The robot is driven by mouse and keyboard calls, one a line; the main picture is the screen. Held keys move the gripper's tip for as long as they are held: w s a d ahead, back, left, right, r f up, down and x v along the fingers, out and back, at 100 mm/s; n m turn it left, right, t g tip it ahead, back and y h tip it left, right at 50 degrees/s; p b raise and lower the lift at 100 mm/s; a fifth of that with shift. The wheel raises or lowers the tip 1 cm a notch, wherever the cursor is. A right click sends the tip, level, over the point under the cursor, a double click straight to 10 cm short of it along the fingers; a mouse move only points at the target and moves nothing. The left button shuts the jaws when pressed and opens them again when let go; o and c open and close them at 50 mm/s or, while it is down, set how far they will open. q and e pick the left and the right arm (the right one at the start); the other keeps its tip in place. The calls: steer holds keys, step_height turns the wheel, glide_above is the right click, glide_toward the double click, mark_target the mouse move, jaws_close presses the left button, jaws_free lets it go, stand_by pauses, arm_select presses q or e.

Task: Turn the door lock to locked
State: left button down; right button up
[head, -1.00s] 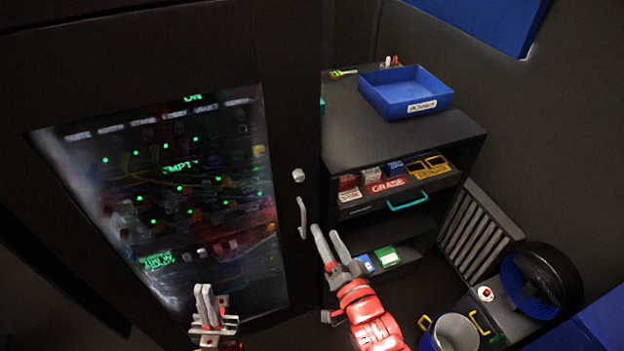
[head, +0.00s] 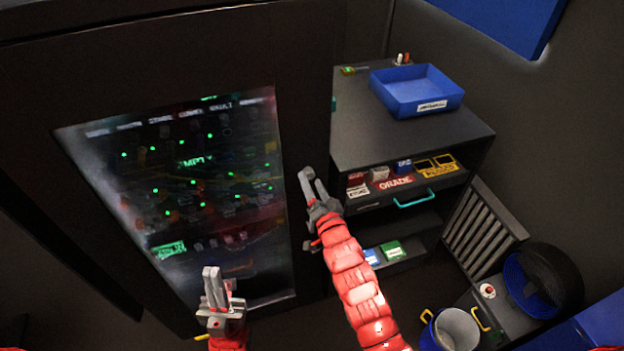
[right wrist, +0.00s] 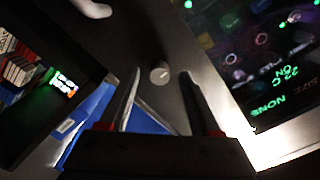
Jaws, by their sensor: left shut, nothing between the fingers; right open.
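The door lock is a small round pale knob (right wrist: 159,72) on the dark cabinet door, seen in the right wrist view between my right gripper's fingertips. Which way it is turned is too small to tell. My right gripper (head: 313,180) is open and in front of the door's right edge. The fingers straddle the knob in the picture; I cannot tell whether they touch it. In the head view the gripper covers the knob and the handle. The pale door handle (right wrist: 92,8) shows at the top of the right wrist view. My left gripper (head: 211,272) is shut and empty, before the door's lower glass.
The door has a glass panel (head: 175,150) with green lights behind it. To the right stands a dark shelf unit (head: 365,135) with a blue tray (head: 415,90) on top. A bucket (head: 455,328) and a black-and-blue drum (head: 545,280) stand at lower right.

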steer(key=shift+w+a, duration=0.1)
steer(key=shift+w, duration=0.15)
jaws_close()
stand_by(0.4)
